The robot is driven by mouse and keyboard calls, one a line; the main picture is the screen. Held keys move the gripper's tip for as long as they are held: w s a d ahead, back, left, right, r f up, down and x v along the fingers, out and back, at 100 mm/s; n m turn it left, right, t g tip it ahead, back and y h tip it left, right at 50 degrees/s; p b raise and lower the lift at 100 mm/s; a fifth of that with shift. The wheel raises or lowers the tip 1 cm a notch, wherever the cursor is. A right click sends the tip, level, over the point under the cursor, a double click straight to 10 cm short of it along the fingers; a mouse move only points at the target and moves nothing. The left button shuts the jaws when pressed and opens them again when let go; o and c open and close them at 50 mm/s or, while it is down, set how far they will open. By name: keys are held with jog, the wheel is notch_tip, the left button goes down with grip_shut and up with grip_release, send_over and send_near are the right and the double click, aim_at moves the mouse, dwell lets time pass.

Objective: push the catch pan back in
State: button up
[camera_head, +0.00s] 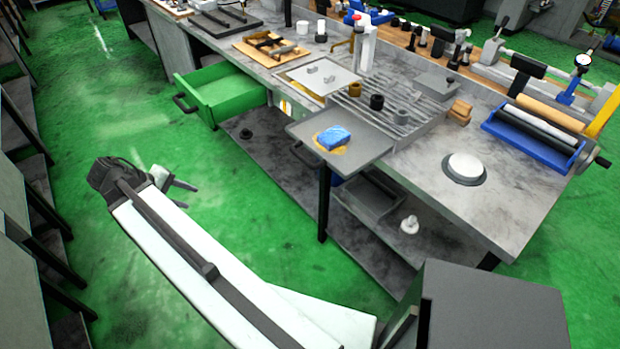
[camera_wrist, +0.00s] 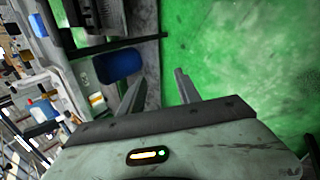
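The catch pan (camera_head: 371,150) is a flat grey tray sticking out from the front edge of the grey bench, below the slatted grate. It has a dark handle (camera_head: 304,156) on its front left side. A blue crumpled cloth (camera_head: 334,137) lies in it on a yellowish stain. My gripper (camera_head: 183,190) is over the green floor, left of the pan and well apart from it. In the wrist view my gripper (camera_wrist: 158,76) shows two separated fingers with nothing between them. I cannot pick out the pan for sure in the wrist view.
A green drawer (camera_head: 222,95) stands open left of the pan. A lower shelf (camera_head: 270,150) and a bench leg (camera_head: 324,205) are under the bench. A dark bin (camera_head: 368,195) sits below the pan. The floor (camera_head: 235,205) between my gripper and the bench is clear.

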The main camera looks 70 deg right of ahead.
aim_at(299, 158)
jog(key=s+d+f+m+g+h+b, duration=0.25)
jog(key=s+d+g+b, duration=0.35)
jog(key=s+d, duration=0.85)
jog(key=s+d+r+m+g+b, duration=0.1)
jog(key=s+d, duration=0.1)
jog(key=s, duration=0.1)
jog(key=s+d+r+m+g+b, duration=0.1)
jog(key=s+d, duration=0.2)
jog(key=s+d+r+m+g+b, duration=0.1)
jog(key=s+d, duration=0.2)
jog(key=shift+d+r+m+g+b, duration=0.1)
jog(key=shift+r+m+g+b, duration=0.2)
jog(key=shift+g+b, duration=0.1)
jog(key=b+x, duration=0.1)
jog(key=x, duration=0.6)
jog(key=shift+s+d+f, duration=0.1)
jog(key=shift+d, duration=0.05)
jog(key=c, duration=0.8)
grip_shut()
jog(key=shift+a+f, duration=0.1)
jog(key=shift+a, duration=0.1)
